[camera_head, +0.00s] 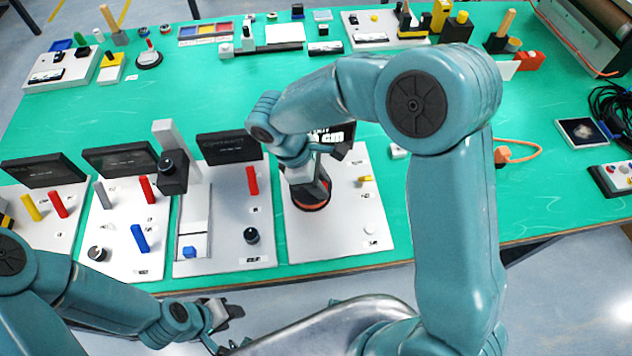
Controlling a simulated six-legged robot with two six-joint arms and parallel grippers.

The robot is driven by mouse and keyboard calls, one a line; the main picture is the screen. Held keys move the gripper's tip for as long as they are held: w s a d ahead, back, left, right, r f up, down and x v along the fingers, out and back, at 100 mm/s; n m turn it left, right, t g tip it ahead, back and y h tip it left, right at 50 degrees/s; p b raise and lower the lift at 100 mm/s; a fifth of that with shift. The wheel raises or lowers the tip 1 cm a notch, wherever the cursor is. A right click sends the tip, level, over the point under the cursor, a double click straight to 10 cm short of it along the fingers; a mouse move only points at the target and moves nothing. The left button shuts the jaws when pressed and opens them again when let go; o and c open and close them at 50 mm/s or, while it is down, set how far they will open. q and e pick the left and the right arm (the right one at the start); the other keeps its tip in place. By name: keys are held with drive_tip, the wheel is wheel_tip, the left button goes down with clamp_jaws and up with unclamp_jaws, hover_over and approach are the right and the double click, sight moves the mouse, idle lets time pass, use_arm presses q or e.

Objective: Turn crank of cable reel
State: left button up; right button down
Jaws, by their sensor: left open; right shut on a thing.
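The cable reel (314,206) shows as a dark body with an orange rim on a white board (352,228) near the table's front edge. My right arm reaches over it from above. My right gripper (318,160) is at the top of the reel, shut on its crank. The wrist and forearm hide most of the crank and the fingertips, so the crank's angle cannot be told. My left gripper (226,314) is open and empty, low in front of the table edge and away from the reel.
White panels with dark screens, coloured levers and knobs (251,236) stand left of the reel. A tall grey post with a black knob (172,168) rises there. An orange cable (522,152) lies at the right.

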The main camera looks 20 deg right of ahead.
drive_tip(key=shift+w+d+r+n, duration=0.1)
drive_tip(key=shift+d+n, duration=0.1)
drive_tip(key=shift+n, duration=0.4)
drive_tip(key=shift+t, duration=0.3)
drive_tip(key=c, duration=0.9)
unclamp_jaws()
drive_tip(key=shift+c, duration=0.2)
drive_tip(key=v, duration=1.6)
drive_tip(key=shift+a+r+p, duration=0.1)
drive_tip(key=shift+r+p, duration=0.05)
drive_tip(key=shift+p, duration=0.15)
